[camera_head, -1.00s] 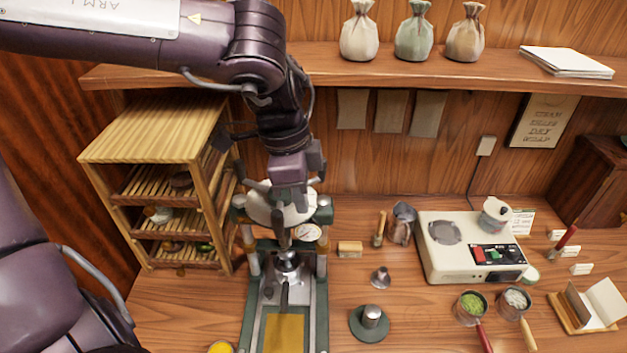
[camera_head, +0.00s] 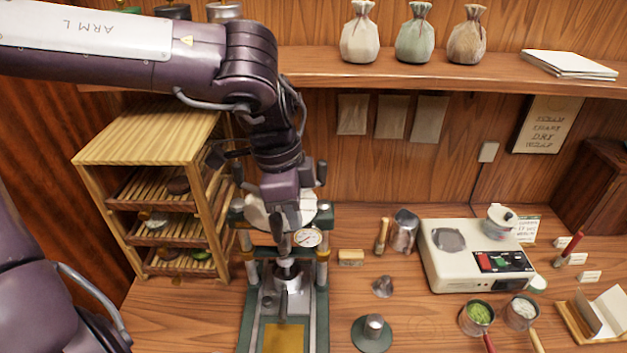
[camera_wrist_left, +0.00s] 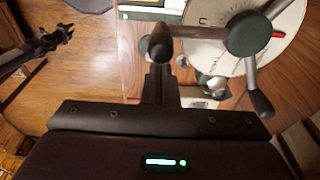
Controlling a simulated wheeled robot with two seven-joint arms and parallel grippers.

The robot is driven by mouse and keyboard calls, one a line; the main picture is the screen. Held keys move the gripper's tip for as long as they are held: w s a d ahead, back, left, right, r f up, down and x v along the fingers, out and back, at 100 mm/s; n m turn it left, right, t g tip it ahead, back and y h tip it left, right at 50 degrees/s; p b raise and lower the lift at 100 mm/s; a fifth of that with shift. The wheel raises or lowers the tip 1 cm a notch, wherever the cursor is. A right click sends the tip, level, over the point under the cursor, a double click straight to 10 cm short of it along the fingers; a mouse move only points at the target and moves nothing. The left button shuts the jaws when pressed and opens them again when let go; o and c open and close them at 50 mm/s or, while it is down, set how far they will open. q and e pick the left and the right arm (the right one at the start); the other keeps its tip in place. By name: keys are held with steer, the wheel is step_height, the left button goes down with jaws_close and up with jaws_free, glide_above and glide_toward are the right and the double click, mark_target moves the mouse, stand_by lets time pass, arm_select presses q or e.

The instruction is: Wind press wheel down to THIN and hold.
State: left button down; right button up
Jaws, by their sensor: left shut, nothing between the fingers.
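In the left wrist view the wheel's green hub (camera_wrist_left: 250,34) and spokes sit over the white disc. The disc's marks are too partial to read. My left gripper (camera_head: 284,222) points down at the wheel, fingers shut and empty; contact is unclear. A dark claw at the wrist view's left looks like my right gripper (camera_wrist_left: 58,38); its jaws are unclear.
A round gauge (camera_head: 307,238) is on the press front. A wooden rack (camera_head: 150,150) stands close at left. A heater box (camera_head: 450,265), metal cups and pans (camera_head: 478,315) are at right. A shelf (camera_head: 400,70) with cloth bags runs behind my arm.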

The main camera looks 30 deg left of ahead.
arm_select(q)
steer(key=shift+s+a, duration=0.2)
steer(key=shift+a, duration=0.1)
steer(key=shift+s+a, duration=0.15)
steer(key=shift+a, duration=0.05)
steer(key=shift+s+a+p, duration=0.35)
steer(key=shift+s+a, duration=0.4)
steer(key=shift+a, duration=0.3)
steer(key=shift+s+a, duration=0.3)
steer(key=shift+a, duration=0.05)
steer(key=shift+s+a+p, duration=0.2)
steer(key=shift+a+p, duration=0.05)
steer(key=shift+a, duration=0.6)
steer(key=shift+s+a+p, duration=0.15)
steer(key=shift+a+p, duration=0.05)
steer(key=shift+a, duration=0.6)
steer(key=shift+s, duration=0.1)
